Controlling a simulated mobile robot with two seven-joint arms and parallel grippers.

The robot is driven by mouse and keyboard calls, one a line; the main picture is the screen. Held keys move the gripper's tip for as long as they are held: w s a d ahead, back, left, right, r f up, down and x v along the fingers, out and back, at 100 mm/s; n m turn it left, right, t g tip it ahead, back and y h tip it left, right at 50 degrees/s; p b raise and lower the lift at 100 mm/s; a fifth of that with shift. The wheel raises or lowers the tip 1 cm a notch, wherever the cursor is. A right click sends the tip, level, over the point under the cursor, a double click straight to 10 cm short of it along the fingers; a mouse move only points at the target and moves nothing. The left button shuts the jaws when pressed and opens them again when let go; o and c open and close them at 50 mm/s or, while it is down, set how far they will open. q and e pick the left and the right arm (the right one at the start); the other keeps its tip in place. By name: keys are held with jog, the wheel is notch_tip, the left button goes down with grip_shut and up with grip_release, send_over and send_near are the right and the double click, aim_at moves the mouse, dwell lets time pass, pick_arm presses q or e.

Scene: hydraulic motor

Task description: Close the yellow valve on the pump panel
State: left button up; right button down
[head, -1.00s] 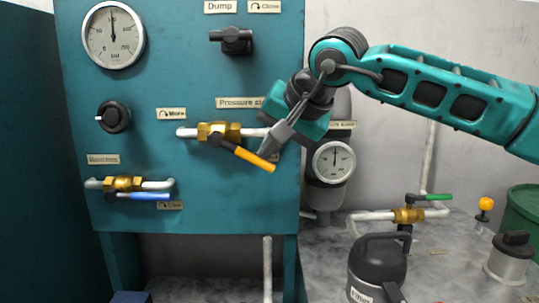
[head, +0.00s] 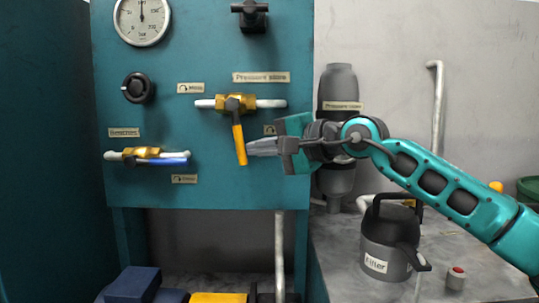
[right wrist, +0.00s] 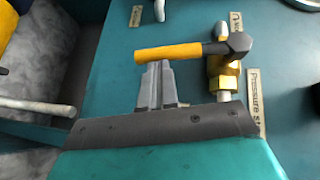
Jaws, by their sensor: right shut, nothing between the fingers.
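The yellow valve handle (head: 239,144) hangs down, nearly vertical, from the brass valve body (head: 234,102) on a white pipe across the teal pump panel (head: 215,184). My right gripper (head: 250,147) is shut and empty, with its fingertips right beside the handle's right side in the head view. In the right wrist view the shut fingers (right wrist: 156,70) point at the yellow handle (right wrist: 168,53), close to its middle; I cannot tell whether they touch. The handle's black hub (right wrist: 239,44) shows at its right end there. My left gripper is not in view.
A blue-handled valve (head: 168,162) sits lower left on the panel, with a black knob (head: 138,88) and a gauge (head: 142,20) above. A grey filter jug (head: 389,243) stands on the bench at right. The space before the lower panel is clear.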

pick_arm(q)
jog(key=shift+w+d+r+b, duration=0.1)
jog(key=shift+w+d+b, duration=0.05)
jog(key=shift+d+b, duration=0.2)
pick_arm(e)
jog(key=shift+a+f, duration=0.45)
jog(key=shift+a, duration=0.25)
jog(key=shift+a+f, duration=0.1)
jog(key=shift+a, duration=0.05)
jog(key=shift+s, duration=0.1)
